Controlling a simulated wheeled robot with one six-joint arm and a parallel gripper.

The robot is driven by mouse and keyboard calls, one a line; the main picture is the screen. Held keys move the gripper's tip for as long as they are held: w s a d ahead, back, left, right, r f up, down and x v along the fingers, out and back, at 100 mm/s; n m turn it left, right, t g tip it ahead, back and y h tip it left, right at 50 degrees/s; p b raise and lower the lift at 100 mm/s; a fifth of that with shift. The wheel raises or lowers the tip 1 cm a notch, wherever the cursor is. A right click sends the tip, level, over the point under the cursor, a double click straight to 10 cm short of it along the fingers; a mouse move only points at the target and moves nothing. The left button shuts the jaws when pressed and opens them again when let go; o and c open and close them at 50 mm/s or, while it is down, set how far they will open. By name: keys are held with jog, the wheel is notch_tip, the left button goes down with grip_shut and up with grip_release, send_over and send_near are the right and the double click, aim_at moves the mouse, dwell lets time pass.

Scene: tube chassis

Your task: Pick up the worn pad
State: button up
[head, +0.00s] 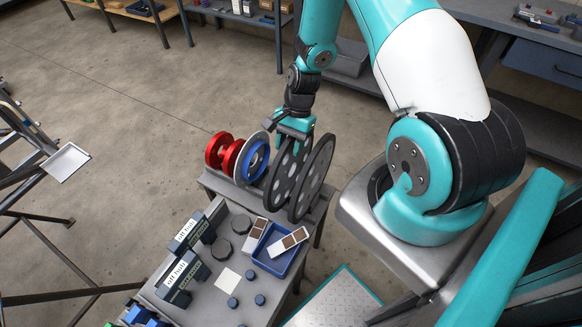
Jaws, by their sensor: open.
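Two white pads with brown faces are in the head view, at the blue tray (258,262) on the grey bench. One pad (254,234) is at the tray's left back edge. The other pad (289,242) lies tilted over the tray's right side. I cannot tell which one is the worn pad. My gripper (292,130) is open, above and behind both pads, at the top of the dark perforated discs (312,180). Its fingertips are partly hidden, and I cannot tell whether they touch the discs. No pad is in it.
Red wheels (217,150) and a blue disc (257,160) stand left of the dark discs. A metal frame stands at left; the floor between is clear.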

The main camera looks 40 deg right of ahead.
grip_shut()
jog(key=shift+r, duration=0.1)
dwell(1.2)
